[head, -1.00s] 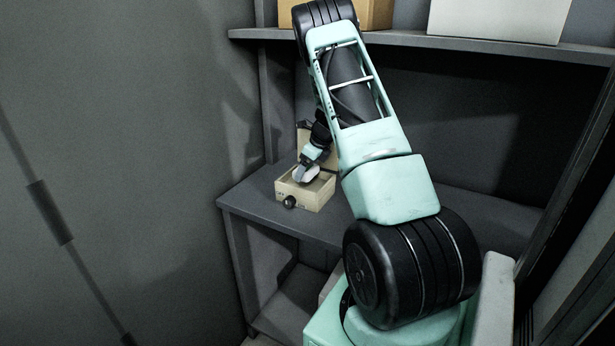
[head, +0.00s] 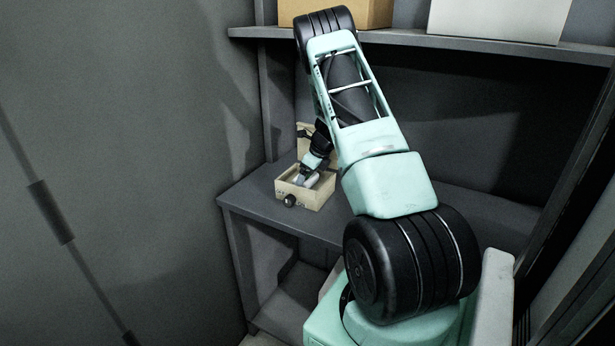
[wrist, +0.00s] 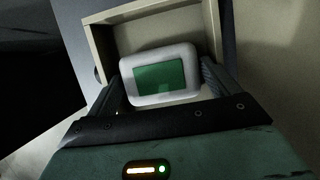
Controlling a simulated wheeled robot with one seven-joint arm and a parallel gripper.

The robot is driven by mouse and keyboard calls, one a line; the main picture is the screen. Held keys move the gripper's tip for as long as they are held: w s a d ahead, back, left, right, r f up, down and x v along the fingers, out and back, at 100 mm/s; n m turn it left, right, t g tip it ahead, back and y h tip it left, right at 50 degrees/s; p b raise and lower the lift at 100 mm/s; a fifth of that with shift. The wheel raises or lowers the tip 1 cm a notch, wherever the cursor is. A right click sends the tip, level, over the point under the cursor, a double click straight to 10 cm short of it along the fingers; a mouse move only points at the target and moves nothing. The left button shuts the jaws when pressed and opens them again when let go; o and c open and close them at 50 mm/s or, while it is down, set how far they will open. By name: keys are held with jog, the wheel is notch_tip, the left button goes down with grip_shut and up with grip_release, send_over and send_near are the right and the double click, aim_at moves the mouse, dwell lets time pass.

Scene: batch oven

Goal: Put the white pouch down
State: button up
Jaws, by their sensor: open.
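The white pouch (wrist: 160,61) has rounded edges and a green panel on its face. It is inside a beige box (wrist: 97,45), close to one wall in the wrist view. My gripper (wrist: 163,84) is open, with one finger on each side of the pouch. Whether a finger touches it, I cannot tell. In the head view my gripper (head: 307,178) reaches down into the box (head: 313,202), and only a bit of the pouch (head: 299,180) shows.
The box stands on a dark grey shelf (head: 255,200), with a dark round knob (head: 290,200) on its front and a raised lid behind. A higher shelf (head: 400,37) holds a cardboard box (head: 375,12) and a white box (head: 500,18). The shelf right of the box looks clear.

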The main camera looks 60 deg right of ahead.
jog(key=b+v, duration=0.2)
jog(key=v, duration=1)
jog(key=w+a+r+n+y, duration=0.1)
jog(key=w+a+n, duration=0.3)
jog(key=a, duration=0.5)
jog(key=w+a+r+n+y, duration=0.1)
jog(key=w+a+n, duration=0.25)
jog(key=a, duration=0.65)
jog(key=s+a+r+n+g+y, duration=0.15)
jog(key=a+n, duration=0.45)
jog(key=a, duration=0.6)
jog(key=s+a+r+n+g, duration=0.1)
jog(key=s+a+n+g, duration=0.1)
jog(key=a+n, duration=0.7)
jog(key=s+a+n+h, duration=0.1)
jog(key=s+a+n, duration=0.25)
jog(key=a, duration=0.35)
jog(key=s+a+n, duration=0.3)
jog(key=s+a, duration=0.2)
jog(key=a, duration=0.3)
jog(key=s+a+n+h, duration=0.1)
jog(key=s+a+n, duration=0.2)
jog(key=s+n, duration=0.4)
jog(key=s+a+n+h, duration=0.1)
jog(key=s+a+n, duration=0.2)
jog(key=s+n, duration=0.3)
jog(key=s+g, duration=0.1)
jog(key=s, duration=0.1)
jog(key=shift+s+n, duration=0.35)
jog(key=shift+n, duration=0.05)
